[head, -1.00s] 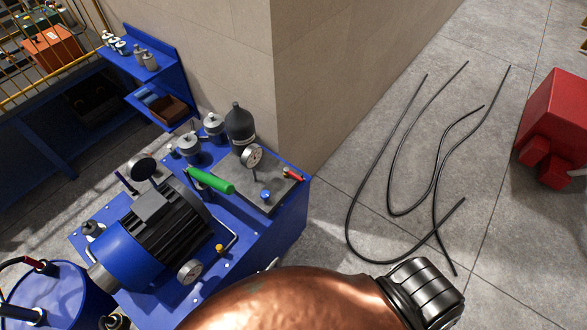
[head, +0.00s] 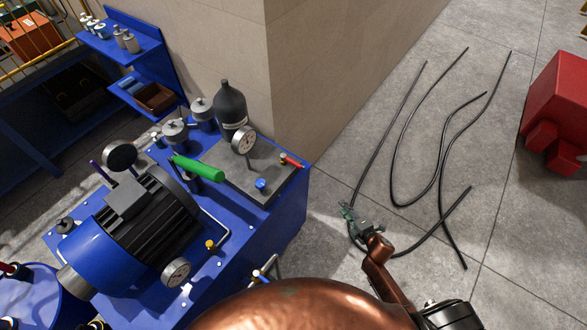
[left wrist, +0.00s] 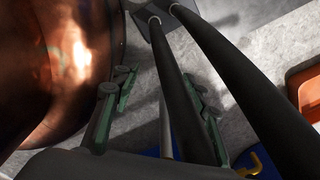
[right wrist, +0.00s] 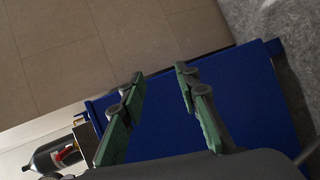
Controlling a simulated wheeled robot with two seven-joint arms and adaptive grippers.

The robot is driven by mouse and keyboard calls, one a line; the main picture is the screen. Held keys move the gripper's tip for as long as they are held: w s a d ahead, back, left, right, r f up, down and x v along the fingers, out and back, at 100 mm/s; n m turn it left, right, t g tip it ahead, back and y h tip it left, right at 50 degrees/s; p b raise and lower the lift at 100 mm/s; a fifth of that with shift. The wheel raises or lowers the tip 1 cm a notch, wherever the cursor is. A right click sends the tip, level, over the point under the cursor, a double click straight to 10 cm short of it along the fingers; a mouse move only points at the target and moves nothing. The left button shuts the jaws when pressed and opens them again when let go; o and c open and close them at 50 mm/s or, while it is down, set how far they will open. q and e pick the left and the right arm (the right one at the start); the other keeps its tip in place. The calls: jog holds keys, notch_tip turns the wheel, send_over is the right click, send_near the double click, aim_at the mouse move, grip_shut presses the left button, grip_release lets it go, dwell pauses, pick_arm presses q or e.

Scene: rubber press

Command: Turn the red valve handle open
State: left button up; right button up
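The red valve handle (head: 291,160) is a small red lever near the right corner of the blue machine's top, beside a grey plate. My right gripper (head: 350,216) is right of and nearer than the handle in the head view, apart from it, over the floor. In the right wrist view its green fingers (right wrist: 159,82) are spread with nothing between them, facing the machine's blue side.
The blue machine (head: 283,222) carries a motor (head: 135,230), a green handle (head: 199,168), a gauge (head: 243,139), a blue knob (head: 260,184) and a black bottle (head: 230,108). A wall corner (head: 268,90) stands behind. Black hoses (head: 440,165) lie on open floor. Dark tubes (left wrist: 180,92) cross the left wrist view.

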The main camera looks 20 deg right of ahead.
jog(key=w+a+r+n+t+y+b, duration=0.1)
jog(key=w+a+r+n+y+b, duration=0.1)
jog(key=w+a+r+n, duration=0.25)
jog(key=w+a+r+n+t+y+b, duration=0.1)
jog(key=w+a+r+n+y+b, duration=0.1)
jog(key=w+r+n, duration=0.35)
jog(key=n+g+y+b, duration=0.1)
jog(key=n+y+b, duration=0.35)
jog(key=n, duration=0.65)
send_near(296, 163)
jog(key=w+a+f, duration=0.1)
jog(key=w+a, duration=0.1)
jog(key=w, duration=0.1)
jog(key=shift+y, duration=0.25)
jog(key=x, duration=0.6)
jog(key=shift+w+a+f, duration=0.1)
jog(key=shift+w+a, duration=0.25)
jog(key=shift+w, duration=0.1)
pick_arm(q)
notch_tip(296, 163, down, 9)
jog(key=shift+s+g, duration=0.3)
jog(key=shift+s, duration=0.1)
jog(key=shift+d+f, duration=0.1)
jog(key=shift+f, duration=0.05)
pick_arm(e)
grip_shut()
